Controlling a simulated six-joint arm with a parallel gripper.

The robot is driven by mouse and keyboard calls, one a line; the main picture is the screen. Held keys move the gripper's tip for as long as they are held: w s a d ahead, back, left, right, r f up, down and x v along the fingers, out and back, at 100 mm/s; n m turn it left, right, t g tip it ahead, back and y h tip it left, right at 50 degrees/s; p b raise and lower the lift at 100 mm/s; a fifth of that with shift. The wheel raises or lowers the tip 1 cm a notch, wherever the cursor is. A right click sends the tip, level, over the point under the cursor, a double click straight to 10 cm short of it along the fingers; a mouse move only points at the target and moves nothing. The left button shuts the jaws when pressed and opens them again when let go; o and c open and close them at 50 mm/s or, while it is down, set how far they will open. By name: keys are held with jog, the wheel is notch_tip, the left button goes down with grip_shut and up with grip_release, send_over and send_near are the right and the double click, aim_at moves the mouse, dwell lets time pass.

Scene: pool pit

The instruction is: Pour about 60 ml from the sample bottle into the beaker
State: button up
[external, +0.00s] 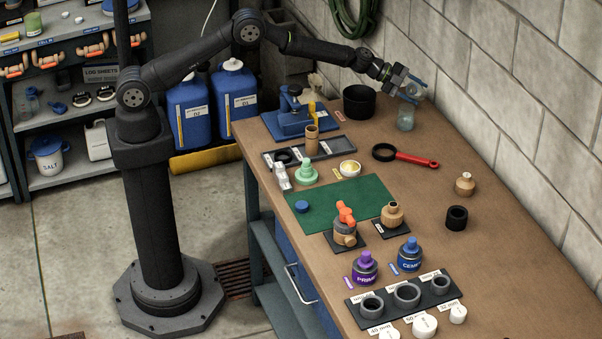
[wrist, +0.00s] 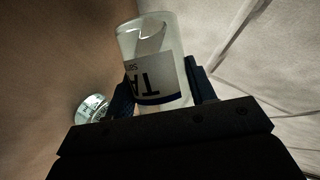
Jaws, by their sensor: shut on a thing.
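My gripper (external: 412,90) is at the far end of the workbench, shut on the sample bottle (wrist: 150,48). The bottle is clear, with a white and dark-blue label whose letters appear upside down in the wrist view. Blue fingers (wrist: 162,90) are on both sides of it. In the external view the bottle is small and partly hidden by the fingers, and it looks tilted. The clear beaker (external: 405,119) stands on the bench just below the gripper. It also shows in the wrist view (wrist: 92,108), low and left of the bottle. I cannot make out any liquid stream.
A black pot (external: 359,101) stands left of the beaker, and the block wall (external: 490,70) rises close behind. A red-handled ring tool (external: 415,160) lies in front. Farther forward are a wooden-looking bottle (external: 465,184) and a black cup (external: 456,217). The bench right of the beaker is clear.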

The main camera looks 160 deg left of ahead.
jog(key=shift+w+d+r+n+h, duration=0.15)
jog(key=shift+r+n+h, duration=0.15)
jog(key=shift+r+n, duration=0.3)
jog(key=shift+w+d+r+n+t+h+b, duration=0.1)
jog(key=shift+r+n+t+h+b, duration=0.1)
jog(key=shift+n+t+h+b, duration=0.35)
jog(key=f, duration=0.2)
jog(key=f+n+t, duration=0.1)
jog(key=shift+s+a+h, duration=0.25)
jog(key=shift+h, duration=0.1)
jog(key=shift+s+a+n+t+h+b, duration=0.15)
jog(key=shift+a+n+t+h+b, duration=0.2)
jog(key=shift+n+b, duration=0.3)
jog(key=shift+s+a+n+t+h+b, duration=0.15)
jog(key=shift+n+t+h+b, duration=0.5)
jog(key=shift+n, duration=0.35)
